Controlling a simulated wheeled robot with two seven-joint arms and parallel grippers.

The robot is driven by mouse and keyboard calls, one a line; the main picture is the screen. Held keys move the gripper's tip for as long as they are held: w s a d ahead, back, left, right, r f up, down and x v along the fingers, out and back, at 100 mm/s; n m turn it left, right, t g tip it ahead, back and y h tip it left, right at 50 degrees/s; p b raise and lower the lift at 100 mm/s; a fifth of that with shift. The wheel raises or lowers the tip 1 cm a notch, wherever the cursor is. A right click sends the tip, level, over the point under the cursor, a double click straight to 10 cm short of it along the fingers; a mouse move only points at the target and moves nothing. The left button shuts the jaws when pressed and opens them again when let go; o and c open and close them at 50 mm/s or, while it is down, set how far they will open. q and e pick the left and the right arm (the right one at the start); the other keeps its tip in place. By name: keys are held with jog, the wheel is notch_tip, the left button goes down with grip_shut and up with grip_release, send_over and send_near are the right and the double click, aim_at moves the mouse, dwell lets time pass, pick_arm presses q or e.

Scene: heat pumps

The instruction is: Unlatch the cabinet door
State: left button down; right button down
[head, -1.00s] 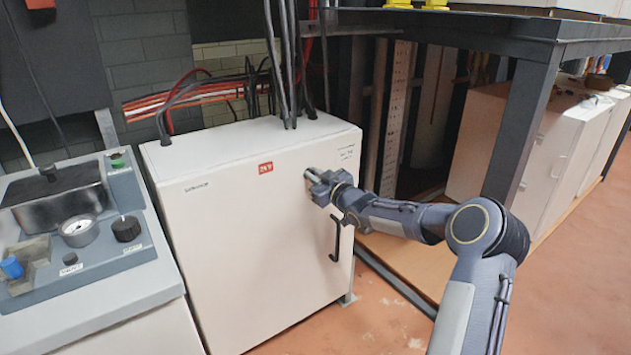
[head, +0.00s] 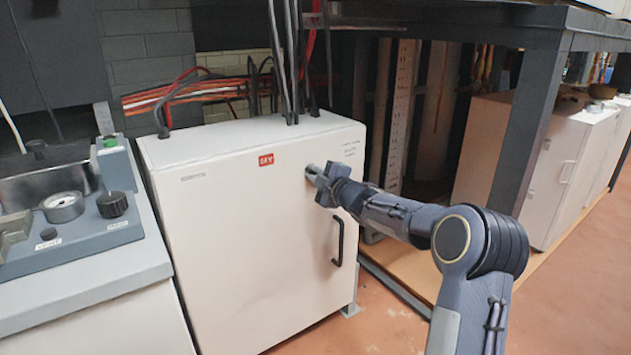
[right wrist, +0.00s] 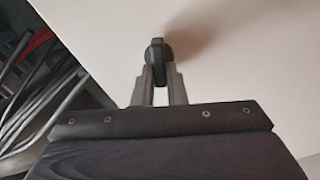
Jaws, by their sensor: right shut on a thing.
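The white cabinet (head: 230,240) stands in the middle of the head view, its door closed as far as I can see. A black bar handle (head: 338,241) is on the right side of the door. Above it my right gripper (head: 312,173) is at the door front. In the right wrist view its fingers (right wrist: 159,85) are shut on a small dark latch knob (right wrist: 158,62) that stands out from the pale door. In the head view the gripper hides the knob. My left gripper is not in view.
A grey control panel (head: 85,235) with a gauge (head: 63,207) and knobs stands left of the cabinet. Black cables (head: 283,75) run down into the cabinet top. A dark table leg (head: 528,125) stands to the right. Red floor lies free in front.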

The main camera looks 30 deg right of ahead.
jog(key=shift+f+n+b, duration=0.15)
jog(key=shift+n+b, duration=0.45)
jog(key=shift+n, duration=0.45)
jog(key=shift+f+n+b, duration=0.1)
jog(key=shift+n+b, duration=0.5)
jog(key=shift+n, duration=0.45)
jog(key=c, duration=1.5)
grip_release()
jog(key=shift+o, duration=0.2)
jog(key=shift+s, duration=0.1)
jog(key=s, duration=0.7)
jog(key=shift+s+d+p, duration=0.25)
jog(key=shift+s+p, duration=0.05)
jog(key=shift+p, duration=0.05)
